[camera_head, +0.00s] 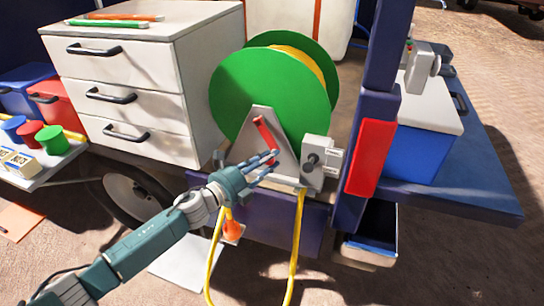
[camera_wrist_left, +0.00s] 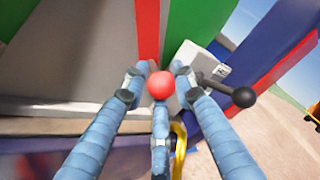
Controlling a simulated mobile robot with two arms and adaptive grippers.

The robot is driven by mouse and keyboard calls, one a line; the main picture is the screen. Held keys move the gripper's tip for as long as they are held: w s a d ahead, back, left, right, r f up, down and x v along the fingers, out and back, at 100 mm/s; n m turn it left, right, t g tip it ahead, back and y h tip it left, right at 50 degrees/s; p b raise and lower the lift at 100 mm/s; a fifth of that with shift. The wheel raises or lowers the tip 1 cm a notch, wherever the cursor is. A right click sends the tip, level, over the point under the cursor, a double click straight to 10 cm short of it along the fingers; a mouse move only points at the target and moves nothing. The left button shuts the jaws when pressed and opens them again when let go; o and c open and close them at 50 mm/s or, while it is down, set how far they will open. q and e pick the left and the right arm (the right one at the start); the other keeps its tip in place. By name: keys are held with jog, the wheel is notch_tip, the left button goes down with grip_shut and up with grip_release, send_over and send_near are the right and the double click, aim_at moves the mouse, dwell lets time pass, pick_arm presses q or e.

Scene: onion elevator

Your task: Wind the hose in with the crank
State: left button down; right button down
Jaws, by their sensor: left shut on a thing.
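The green hose reel (camera_head: 262,92) stands on the cart, with yellow hose (camera_head: 305,62) wound between its green discs. More yellow hose (camera_head: 298,228) hangs in a loop below the reel's grey bracket. The red crank (camera_head: 264,131) is on the near side of the reel and slants down to the right. My left gripper (camera_head: 266,162) is at its lower end. In the left wrist view, the crank's red round knob (camera_wrist_left: 161,85) lies between the blue fingers of the left gripper (camera_wrist_left: 158,78), which is shut on it. My right gripper is not in view.
A white drawer cabinet (camera_head: 128,85) stands left of the reel. A grey box with a black-knobbed lever (camera_head: 313,158) is close to the right of the crank, also in the left wrist view (camera_wrist_left: 240,97). A purple post with a red panel (camera_head: 372,155) rises further right.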

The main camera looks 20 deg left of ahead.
pick_arm(q)
jog(key=shift+s+f, duration=0.15)
jog(key=shift+f, duration=0.3)
jog(key=c, duration=1.6)
grip_release()
jog(key=shift+c, duration=0.2)
jog(key=shift+o, duration=0.9)
jog(key=shift+r, duration=0.15)
jog(key=shift+a, duration=0.1)
jog(key=v, duration=1.1)
jog(key=shift+s+a+r, duration=0.15)
jog(key=shift+s+r, duration=0.05)
jog(key=shift+s, duration=0.15)
